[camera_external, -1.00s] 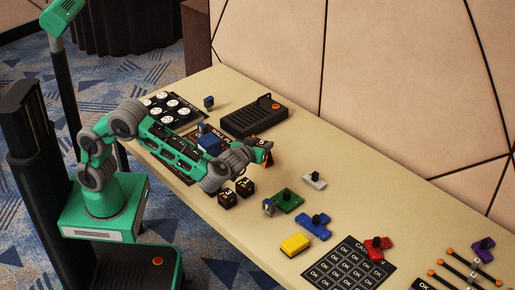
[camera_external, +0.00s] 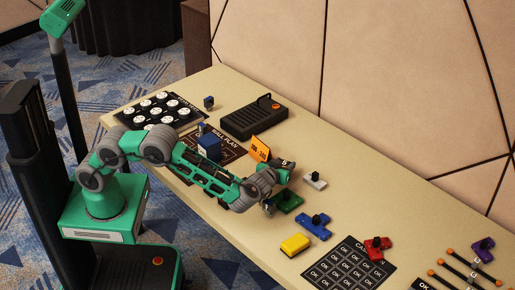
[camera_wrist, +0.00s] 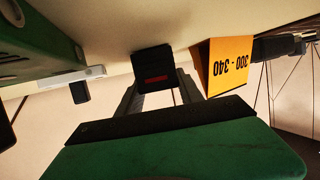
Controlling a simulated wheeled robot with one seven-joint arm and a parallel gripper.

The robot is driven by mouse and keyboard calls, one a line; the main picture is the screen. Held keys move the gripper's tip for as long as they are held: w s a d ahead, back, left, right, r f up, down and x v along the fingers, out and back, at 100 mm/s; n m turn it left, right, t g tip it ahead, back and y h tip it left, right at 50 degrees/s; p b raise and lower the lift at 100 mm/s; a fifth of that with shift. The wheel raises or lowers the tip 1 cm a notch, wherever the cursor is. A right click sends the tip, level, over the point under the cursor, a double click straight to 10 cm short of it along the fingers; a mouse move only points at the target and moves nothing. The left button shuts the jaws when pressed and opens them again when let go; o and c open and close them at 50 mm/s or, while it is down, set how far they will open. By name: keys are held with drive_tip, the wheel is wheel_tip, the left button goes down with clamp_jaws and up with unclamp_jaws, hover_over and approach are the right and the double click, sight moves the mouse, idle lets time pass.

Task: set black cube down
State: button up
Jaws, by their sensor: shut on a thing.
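In the wrist view, my gripper (camera_wrist: 157,92) is shut on a black cube (camera_wrist: 152,62) with a red mark on its face. The cube sits between the two fingertips.
An orange sign reading 300 - 340 (camera_external: 260,148) stands close behind my gripper; it also shows in the wrist view (camera_wrist: 225,65). Blue (camera_external: 314,227), yellow (camera_external: 295,244) and red (camera_external: 377,248) pieces lie to the right. A black box (camera_external: 254,117) stands at the back.

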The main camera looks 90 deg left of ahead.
drive_tip(key=o, duration=1.4)
drive_tip(key=shift+f, duration=0.1)
drive_tip(key=shift+r+p, duration=0.4)
drive_tip(key=v, duration=1.2)
drive_tip(key=shift+f, duration=0.25)
